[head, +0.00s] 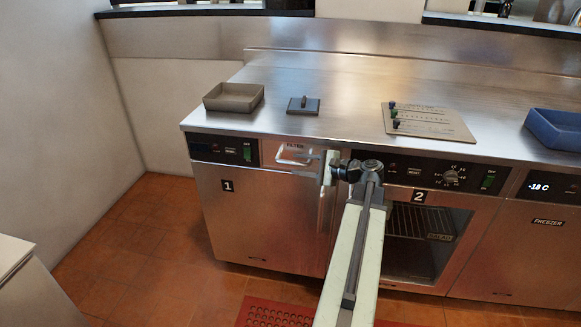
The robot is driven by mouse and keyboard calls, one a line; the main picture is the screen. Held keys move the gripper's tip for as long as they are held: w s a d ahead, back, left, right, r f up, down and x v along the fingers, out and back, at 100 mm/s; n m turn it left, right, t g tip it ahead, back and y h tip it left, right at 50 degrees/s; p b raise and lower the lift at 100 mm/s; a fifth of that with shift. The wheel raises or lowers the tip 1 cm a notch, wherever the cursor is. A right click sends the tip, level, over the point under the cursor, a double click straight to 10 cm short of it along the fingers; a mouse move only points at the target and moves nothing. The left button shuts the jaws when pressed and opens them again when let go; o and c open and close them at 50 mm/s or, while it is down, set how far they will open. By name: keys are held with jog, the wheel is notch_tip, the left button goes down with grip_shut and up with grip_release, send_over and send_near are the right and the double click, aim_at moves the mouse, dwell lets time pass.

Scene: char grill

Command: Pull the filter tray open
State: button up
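The filter tray front (282,164) is a small steel panel labelled FILTER, set between the left control panel and my arm. It looks flush with the cabinet front. A light metal handle (293,158) sits on it under the label. My gripper (314,164) is at the right side of this panel, pointing left with its fingers level with the handle. The fingertips are small and close to the handle's right end. I cannot tell whether they touch it or how far apart they are. My wrist hides the area right of the panel.
On the steel counter (330,75) are a grey tray (234,103), a dark press (304,106), a sloped control plate (428,121) and a blue bin (556,130). Below are cabinet 1 (255,215) and a glass-doored oven (411,259). A red mat (270,316) lies on open floor.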

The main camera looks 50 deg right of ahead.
jog(key=x, duration=0.3)
jog(key=shift+w+f, duration=0.1)
jog(key=shift+w, duration=0.15)
grip_shut()
dwell(1.2)
